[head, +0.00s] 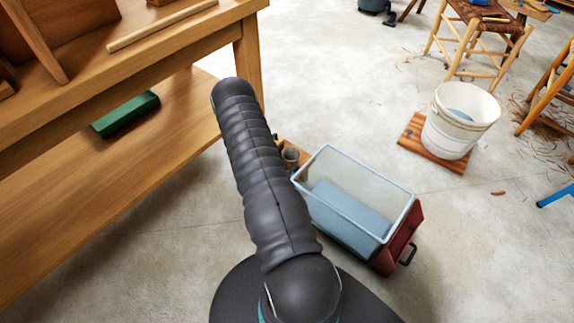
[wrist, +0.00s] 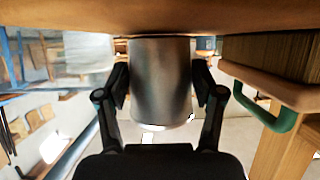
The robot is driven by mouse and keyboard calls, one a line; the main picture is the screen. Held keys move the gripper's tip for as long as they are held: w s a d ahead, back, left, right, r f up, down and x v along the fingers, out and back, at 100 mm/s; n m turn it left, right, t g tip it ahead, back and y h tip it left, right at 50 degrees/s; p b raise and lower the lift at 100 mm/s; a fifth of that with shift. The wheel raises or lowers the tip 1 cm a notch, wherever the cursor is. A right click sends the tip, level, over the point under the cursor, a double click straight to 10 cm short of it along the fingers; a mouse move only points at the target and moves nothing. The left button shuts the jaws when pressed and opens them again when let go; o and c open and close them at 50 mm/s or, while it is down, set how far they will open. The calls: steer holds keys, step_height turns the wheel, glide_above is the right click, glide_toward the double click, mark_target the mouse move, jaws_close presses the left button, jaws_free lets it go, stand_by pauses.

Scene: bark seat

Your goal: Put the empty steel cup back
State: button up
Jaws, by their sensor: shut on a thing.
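In the wrist view, a steel cup (wrist: 160,65), a plain grey metal cylinder, stands between the two black fingers of my gripper (wrist: 160,88). The fingers press on its sides, so the gripper is shut on it. One end of the cup meets or nearly meets a brown wooden surface (wrist: 160,18) across the top of the picture; I cannot tell whether they touch. The cup's inside is hidden. In the head view my arm reaches toward the workbench (head: 180,58), and the gripper and held cup are hidden.
A pale blue bin (head: 350,232) stands beside my arm, with a red box (head: 401,240) at its side. A white bucket (head: 457,125) stands on a board to the right. A green handle (wrist: 282,122) shows close to the gripper's right.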

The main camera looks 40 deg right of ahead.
steer(key=shift+f, duration=0.2)
steer(key=o, duration=1.4)
steer(key=shift+r, duration=0.1)
